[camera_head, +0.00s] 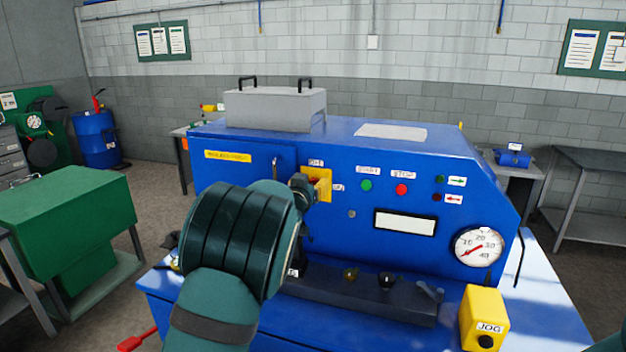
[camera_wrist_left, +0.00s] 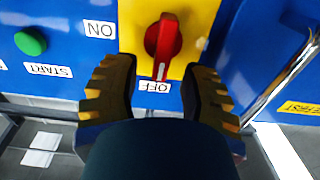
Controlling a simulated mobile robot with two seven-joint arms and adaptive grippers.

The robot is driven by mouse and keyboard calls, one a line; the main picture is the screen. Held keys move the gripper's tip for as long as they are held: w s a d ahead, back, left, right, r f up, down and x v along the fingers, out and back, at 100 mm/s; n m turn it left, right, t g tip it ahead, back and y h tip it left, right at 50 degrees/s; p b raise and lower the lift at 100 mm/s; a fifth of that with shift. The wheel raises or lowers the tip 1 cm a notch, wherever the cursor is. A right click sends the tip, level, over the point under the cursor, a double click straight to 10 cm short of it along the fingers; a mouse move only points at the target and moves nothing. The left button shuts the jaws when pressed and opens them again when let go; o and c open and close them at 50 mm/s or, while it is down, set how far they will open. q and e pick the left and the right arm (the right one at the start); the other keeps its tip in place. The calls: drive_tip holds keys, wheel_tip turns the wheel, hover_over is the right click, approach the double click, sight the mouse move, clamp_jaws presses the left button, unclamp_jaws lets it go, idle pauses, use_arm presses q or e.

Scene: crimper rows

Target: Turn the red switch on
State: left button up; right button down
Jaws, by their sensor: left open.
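The red switch (camera_wrist_left: 163,42) is a rotary knob on a yellow plate (camera_wrist_left: 197,22) on the blue machine (camera_head: 243,174). In the left wrist view its white mark points at the OFF label (camera_wrist_left: 153,87); the ON label (camera_wrist_left: 99,29) is to the side. In the head view the yellow plate (camera_head: 324,187) is partly hidden by my left gripper (camera_head: 304,187). In the wrist view the open left gripper (camera_wrist_left: 160,72) has one finger on each side of the knob's pointer end, with gaps to both. Whether a finger touches the panel, I cannot tell. My right gripper is not in view.
The green start button (camera_head: 366,185) and red stop button (camera_head: 401,189) are right of the switch. A metal handle (camera_wrist_left: 285,72) is close to the left gripper. A gauge (camera_head: 478,247) and yellow JOG box (camera_head: 484,318) are at the machine's right.

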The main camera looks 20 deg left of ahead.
use_arm(q)
drive_tip(key=shift+w, duration=0.8)
clamp_jaws()
